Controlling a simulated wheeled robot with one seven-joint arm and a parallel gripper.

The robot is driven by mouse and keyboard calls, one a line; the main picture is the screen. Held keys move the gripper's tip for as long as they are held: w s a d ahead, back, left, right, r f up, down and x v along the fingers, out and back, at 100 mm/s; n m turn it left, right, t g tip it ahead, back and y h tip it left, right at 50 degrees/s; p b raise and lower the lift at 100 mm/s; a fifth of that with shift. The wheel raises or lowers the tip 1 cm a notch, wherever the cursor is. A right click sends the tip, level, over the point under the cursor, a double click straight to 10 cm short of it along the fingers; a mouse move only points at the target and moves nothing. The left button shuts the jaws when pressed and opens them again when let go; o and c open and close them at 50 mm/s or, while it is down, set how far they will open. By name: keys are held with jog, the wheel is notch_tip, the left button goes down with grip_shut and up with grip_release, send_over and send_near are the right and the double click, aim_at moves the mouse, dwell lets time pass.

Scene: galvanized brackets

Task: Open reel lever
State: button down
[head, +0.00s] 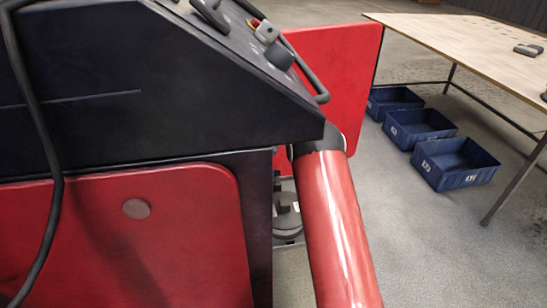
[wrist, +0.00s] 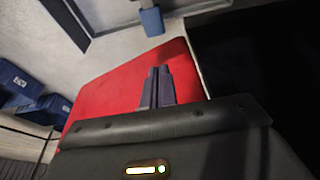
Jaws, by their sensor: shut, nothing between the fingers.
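A black machine (head: 130,85) with red panels fills the left of the head view. A red door (head: 335,75) stands out from its far right side. A grey part (head: 287,215) shows low in the gap beside the machine's front panel, partly behind my red arm; I cannot tell whether it belongs to the reel lever. No reel lever can be clearly made out. My gripper (wrist: 158,72) shows in the wrist view only, its two dark fingers together and empty. They overlap the red panel (wrist: 115,85) there; I cannot tell whether they touch it.
Sloped controls with a grey switch (head: 266,32) and a black rail (head: 300,65) top the machine. A wooden table (head: 465,40) stands at right, with blue bins (head: 455,163) on the floor below it. Grey floor (head: 430,240) is clear in front. A black cable (head: 45,150) hangs at left.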

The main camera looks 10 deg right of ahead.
notch_tip(320, 180, up, 8)
jog(key=w, duration=0.2)
jog(key=shift+w+f+p, duration=0.15)
jog(key=shift+w+p, duration=0.05)
jog(key=shift+p, duration=0.25)
